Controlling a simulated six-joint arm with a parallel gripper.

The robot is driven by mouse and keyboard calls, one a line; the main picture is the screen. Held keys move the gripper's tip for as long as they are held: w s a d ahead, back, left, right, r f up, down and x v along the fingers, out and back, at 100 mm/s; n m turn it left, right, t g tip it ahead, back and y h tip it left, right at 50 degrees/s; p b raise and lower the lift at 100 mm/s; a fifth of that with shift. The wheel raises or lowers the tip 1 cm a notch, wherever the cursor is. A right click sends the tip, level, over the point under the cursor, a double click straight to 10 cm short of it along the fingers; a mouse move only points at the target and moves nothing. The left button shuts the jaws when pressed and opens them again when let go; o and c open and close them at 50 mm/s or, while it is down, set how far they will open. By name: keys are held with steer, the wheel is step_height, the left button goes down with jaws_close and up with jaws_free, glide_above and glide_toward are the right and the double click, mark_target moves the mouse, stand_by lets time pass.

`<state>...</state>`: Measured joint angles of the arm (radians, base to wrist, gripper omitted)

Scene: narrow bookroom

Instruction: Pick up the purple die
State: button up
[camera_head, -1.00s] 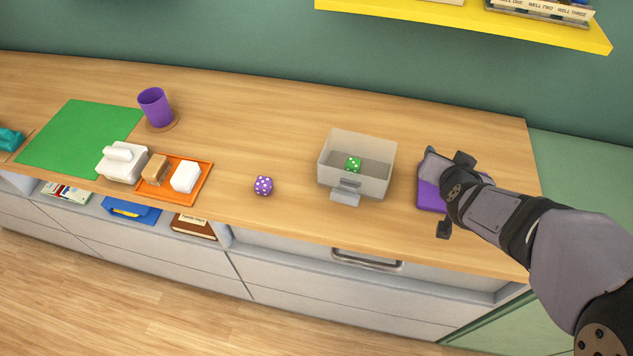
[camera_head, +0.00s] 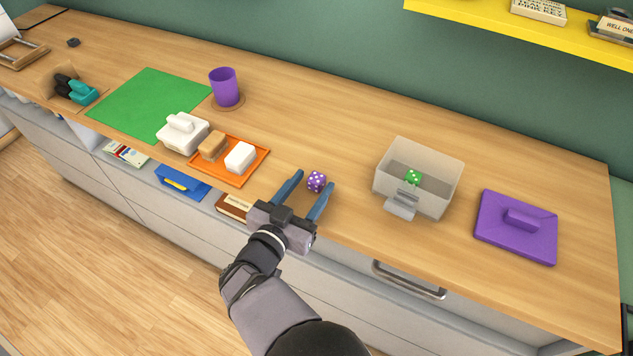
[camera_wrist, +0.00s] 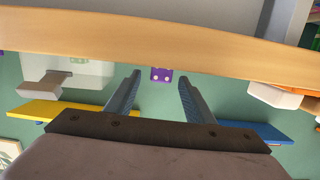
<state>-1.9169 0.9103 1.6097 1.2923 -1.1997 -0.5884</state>
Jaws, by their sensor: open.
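The purple die (camera_head: 316,181) with white dots sits on the wooden counter, right of the orange tray. My gripper (camera_head: 307,192) is open at the counter's front edge, its two blue fingers pointing toward the die. In the head view the die shows near the gap between the fingertips, close to the right one. In the wrist view the die (camera_wrist: 161,74) shows between the fingers and just beyond their tips. The fingers do not hold it.
A translucent box (camera_head: 440,164) with a green die (camera_head: 413,177) inside stands to the right. A purple lid (camera_head: 540,245) lies beyond it. The orange tray (camera_head: 219,176), a white lidded container (camera_head: 183,136), a green mat (camera_head: 145,103) and a purple cup (camera_head: 224,86) are to the left.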

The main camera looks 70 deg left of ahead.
mark_target(320, 173)
steer(key=shift+s+d+f, duration=0.15)
steer(key=shift+w+a+f+b, duration=0.15)
steer(key=shift+w+a+b, duration=0.2)
steer(key=shift+w+a, duration=0.15)
steer(key=shift+r+b+x, duration=0.15)
steer(key=shift+b+x, duration=0.4)
steer(key=shift+x, duration=0.95)
steer(key=shift+r+b+x, duration=0.1)
steer(key=shift+b+x, duration=0.45)
steer(key=shift+x, duration=1)
steer(key=c, duration=1.1)
